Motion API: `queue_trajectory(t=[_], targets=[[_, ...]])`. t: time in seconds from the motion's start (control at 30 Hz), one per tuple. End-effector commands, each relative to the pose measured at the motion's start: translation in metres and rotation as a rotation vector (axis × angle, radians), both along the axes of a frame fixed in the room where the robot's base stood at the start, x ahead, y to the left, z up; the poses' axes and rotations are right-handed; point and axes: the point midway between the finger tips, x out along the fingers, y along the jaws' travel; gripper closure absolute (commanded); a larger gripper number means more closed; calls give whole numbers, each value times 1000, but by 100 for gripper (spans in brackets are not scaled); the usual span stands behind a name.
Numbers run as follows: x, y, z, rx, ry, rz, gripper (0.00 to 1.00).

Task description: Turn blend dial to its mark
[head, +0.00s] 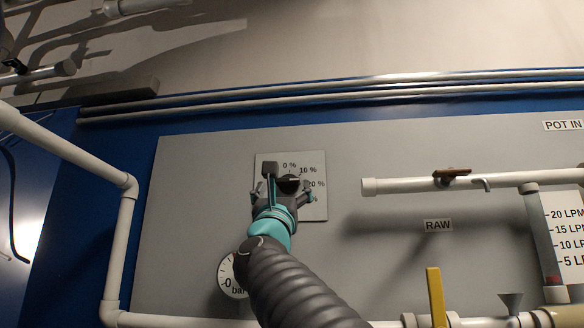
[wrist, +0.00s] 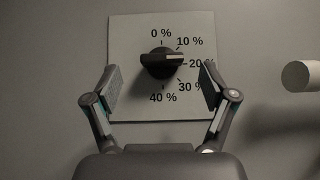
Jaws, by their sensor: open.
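The blend dial (wrist: 160,63) is a dark round knob with a raised bar grip, on a pale square plate (wrist: 130,30) marked from 0 % to 40 %. In the wrist view its bar lies nearly level, with its light-tipped end to the right toward 20 %. My gripper (wrist: 160,90) is open, its two pads left and right of the dial and apart from it. In the head view my gripper (head: 288,188) is in front of the plate (head: 316,205) and partly hides the dial (head: 289,184) and the lower numbers.
A round gauge (head: 231,277) sits below left of the plate, partly behind my arm. A white pipe with a brown-handled valve (head: 452,174) runs to the right, above the RAW label (head: 438,225). A yellow handle (head: 436,295) stands lower right.

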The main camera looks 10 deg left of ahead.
Motion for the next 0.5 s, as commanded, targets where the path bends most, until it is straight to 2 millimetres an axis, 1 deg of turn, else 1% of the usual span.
queue_trajectory(t=[0.03,0.2,0.37,0.5], targets=[[8,0,13,-1,0,-3,17],[28,0,31,-1,1,-4,17],[39,0,40,-2,1,-5,17],[43,0,43,-1,0,-6,17]])
